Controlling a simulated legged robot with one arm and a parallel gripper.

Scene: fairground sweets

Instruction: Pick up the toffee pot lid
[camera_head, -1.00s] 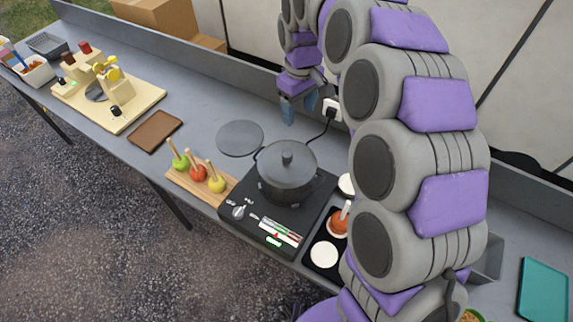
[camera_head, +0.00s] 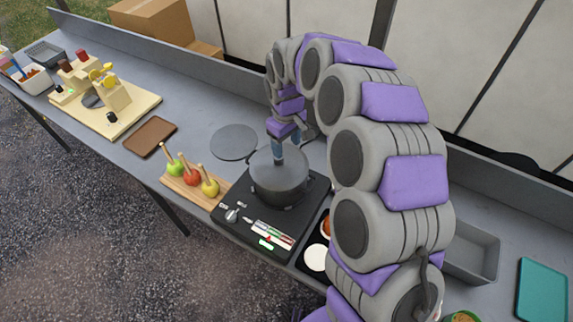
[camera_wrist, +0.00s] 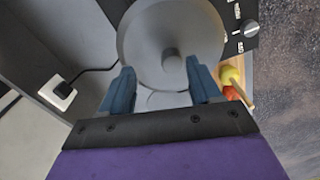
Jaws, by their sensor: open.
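The toffee pot (camera_head: 278,186) is dark grey and stands on a black hot plate (camera_head: 240,222). Its round grey lid (camera_head: 264,160) sits on top, and my gripper partly hides it in the head view. In the wrist view the lid (camera_wrist: 140,40) fills the upper middle, with its round knob (camera_wrist: 172,60) near the centre. My gripper (camera_head: 288,150) points down over the lid. In the wrist view my gripper (camera_wrist: 160,82) is open, with one blue finger on each side below the knob. Nothing is between the fingers. I cannot tell whether the fingertips touch the lid.
A flat grey disc (camera_head: 234,142) lies left of the pot. Several toffee apples (camera_head: 191,176) stand on a wooden board in front of it. A power socket with a cable (camera_wrist: 60,92) is near the pot. A brown tray (camera_head: 150,137) lies further left.

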